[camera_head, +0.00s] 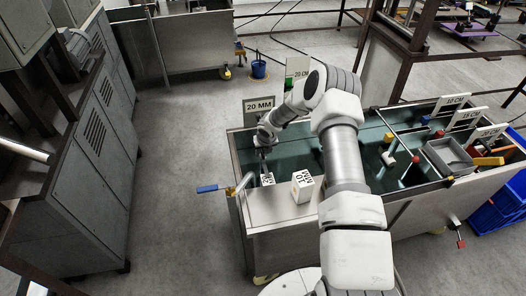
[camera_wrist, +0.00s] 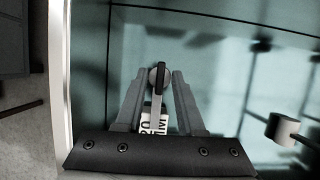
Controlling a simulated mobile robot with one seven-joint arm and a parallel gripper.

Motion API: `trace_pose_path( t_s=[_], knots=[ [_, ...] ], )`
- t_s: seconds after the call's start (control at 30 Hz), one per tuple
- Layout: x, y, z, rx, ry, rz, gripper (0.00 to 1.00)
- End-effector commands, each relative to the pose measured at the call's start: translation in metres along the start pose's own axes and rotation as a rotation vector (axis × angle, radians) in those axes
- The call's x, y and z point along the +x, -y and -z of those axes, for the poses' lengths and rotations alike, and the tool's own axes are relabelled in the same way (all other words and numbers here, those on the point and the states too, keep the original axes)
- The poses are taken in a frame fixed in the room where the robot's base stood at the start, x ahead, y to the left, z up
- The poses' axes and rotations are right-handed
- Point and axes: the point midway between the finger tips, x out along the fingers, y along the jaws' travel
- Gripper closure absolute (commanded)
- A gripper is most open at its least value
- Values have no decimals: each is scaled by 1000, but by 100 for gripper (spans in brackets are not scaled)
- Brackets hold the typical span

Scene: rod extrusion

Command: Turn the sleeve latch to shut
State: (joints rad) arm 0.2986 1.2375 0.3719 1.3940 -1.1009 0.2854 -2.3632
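In the wrist view a slim grey lever with a round dark-tipped head (camera_wrist: 158,78) stands between the two fingers of my gripper (camera_wrist: 160,76). It looks like the sleeve latch, but I cannot be sure. The fingers are apart, with a gap visible on each side of the lever. A white block marked 20 MM (camera_wrist: 153,123) shows below the lever, between the fingers. In the head view my gripper (camera_head: 264,155) points down into the left end of the tank, above the 20 MM block (camera_head: 267,180); the latch is too small to make out there.
A white 10 MM block (camera_head: 303,187) sits on the metal ledge (camera_head: 275,211). A blue-handled lever (camera_head: 208,188) sticks out left of the tank. A 20 MM sign (camera_head: 259,105) stands behind my wrist. A grey tray (camera_head: 447,155) and coloured-ended rods lie right. Floor at left is clear.

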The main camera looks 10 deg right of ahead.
Motion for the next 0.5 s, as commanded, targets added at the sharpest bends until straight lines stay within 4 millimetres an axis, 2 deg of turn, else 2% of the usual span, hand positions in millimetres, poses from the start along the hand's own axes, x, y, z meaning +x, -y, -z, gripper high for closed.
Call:
trace_pose_path(
  t_s=[0.33,0.5],
  knots=[
    [-2,0,0,1,-1,0,57],
    [-18,0,-1,1,1,1,57]
  ],
)
